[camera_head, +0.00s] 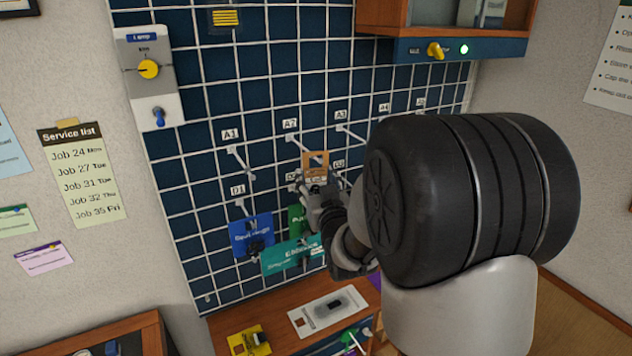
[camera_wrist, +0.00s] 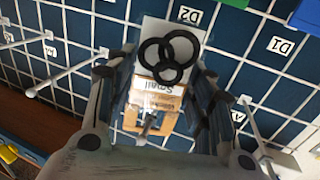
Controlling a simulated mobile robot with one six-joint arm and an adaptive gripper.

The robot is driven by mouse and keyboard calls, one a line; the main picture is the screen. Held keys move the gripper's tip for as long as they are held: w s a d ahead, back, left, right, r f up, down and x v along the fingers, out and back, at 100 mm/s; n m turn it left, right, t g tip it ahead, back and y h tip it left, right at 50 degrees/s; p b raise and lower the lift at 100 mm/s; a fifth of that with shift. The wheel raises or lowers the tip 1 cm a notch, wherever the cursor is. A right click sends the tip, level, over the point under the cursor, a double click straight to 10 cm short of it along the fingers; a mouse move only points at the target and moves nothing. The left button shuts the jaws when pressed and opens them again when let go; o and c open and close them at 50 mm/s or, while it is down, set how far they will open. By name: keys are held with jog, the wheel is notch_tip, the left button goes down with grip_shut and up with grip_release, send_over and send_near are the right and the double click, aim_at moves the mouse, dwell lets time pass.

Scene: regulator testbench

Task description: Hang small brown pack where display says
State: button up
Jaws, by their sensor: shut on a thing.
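The small brown pack (camera_head: 316,161) is in front of the blue grid wall, near the A2 hook (camera_head: 299,144). In the wrist view the pack (camera_wrist: 158,98) shows a brown band reading "Small", and a pale card with black rings. My gripper (camera_head: 318,186) is shut on the pack, with one finger on each side in the wrist view (camera_wrist: 156,88). A small yellow display (camera_head: 225,17) at the top of the wall shows lines too small to read. Hooks labelled A1 (camera_head: 240,160) to A5 run along the wall. My arm hides part of the right-hand hooks.
A blue pack (camera_head: 252,236) hangs under D1, with a green pack (camera_head: 297,219) and a teal pack (camera_head: 290,257) beside it. A wooden bench (camera_head: 225,322) below holds a yellow item (camera_head: 248,342) and a white plate (camera_head: 328,312). A switch box (camera_head: 150,80) is at upper left.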

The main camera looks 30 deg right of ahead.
jog(key=o, duration=1)
jog(key=s+a+f+n+g+y, duration=0.1)
jog(key=s+a+g, duration=0.3)
jog(key=s, duration=0.8)
jog(key=s+a+f+g+y, duration=0.1)
jog(key=s+a+f+g, duration=0.1)
jog(key=s+a+g, duration=0.2)
jog(key=s+a+f+n+g+y, duration=0.1)
jog(key=s+a+g, duration=0.4)
jog(key=s, duration=1.5)
jog(key=shift+a+f+n+y, duration=0.15)
jog(key=shift+a+f+y, duration=0.2)
jog(key=shift+a, duration=0.55)
jog(key=shift+a+f+n+y, duration=0.15)
jog(key=shift+a+f, duration=0.3)
jog(key=shift+a, duration=0.4)
